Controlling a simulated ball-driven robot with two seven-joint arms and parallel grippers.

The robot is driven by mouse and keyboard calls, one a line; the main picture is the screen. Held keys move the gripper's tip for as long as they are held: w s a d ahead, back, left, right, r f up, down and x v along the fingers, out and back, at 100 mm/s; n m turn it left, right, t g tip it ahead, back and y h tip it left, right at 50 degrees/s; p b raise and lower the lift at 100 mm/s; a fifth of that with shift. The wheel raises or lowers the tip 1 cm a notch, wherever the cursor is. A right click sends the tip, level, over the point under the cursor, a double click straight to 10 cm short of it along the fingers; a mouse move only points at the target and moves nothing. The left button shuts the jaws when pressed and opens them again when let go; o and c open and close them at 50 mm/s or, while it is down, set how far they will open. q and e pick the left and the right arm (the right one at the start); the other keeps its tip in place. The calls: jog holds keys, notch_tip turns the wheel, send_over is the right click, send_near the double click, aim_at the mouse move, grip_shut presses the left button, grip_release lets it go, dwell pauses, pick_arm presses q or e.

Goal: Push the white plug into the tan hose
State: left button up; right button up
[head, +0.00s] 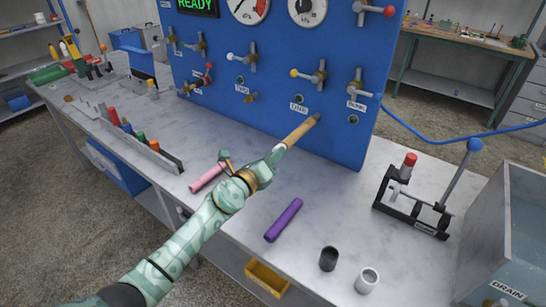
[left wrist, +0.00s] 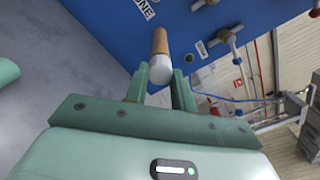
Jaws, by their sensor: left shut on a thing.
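The tan hose (head: 298,133) stands out from the blue panel, angled down toward my left gripper. Its dark far end is close to the panel near a small label. The left gripper (head: 276,152) is at the hose's near end. In the left wrist view the gripper (left wrist: 160,80) is shut on the white plug (left wrist: 160,69), with the tan hose (left wrist: 160,42) directly beyond it in line. Plug and hose appear to meet; how deep the plug sits inside is hidden. In the head view only a little of the plug shows. My right gripper is not in view.
A pink hose (head: 206,178) and a purple hose (head: 284,219) lie on the bench. A black cup (head: 328,259) and a white cup (head: 367,281) stand at the front. A black lever fixture (head: 410,205) stands right. Valve handles (head: 313,76) project from the blue panel (head: 278,92).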

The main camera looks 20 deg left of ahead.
pick_arm(q)
jog(key=shift+w, duration=0.2)
dwell(0.3)
jog(key=o, duration=0.8)
jog(key=shift+d, duration=0.1)
jog(key=shift+o, duration=1.2)
jog(key=shift+w, duration=0.1)
jog(key=p+v, duration=0.2)
jog(key=v, duration=1.4)
jog(key=shift+s, duration=0.25)
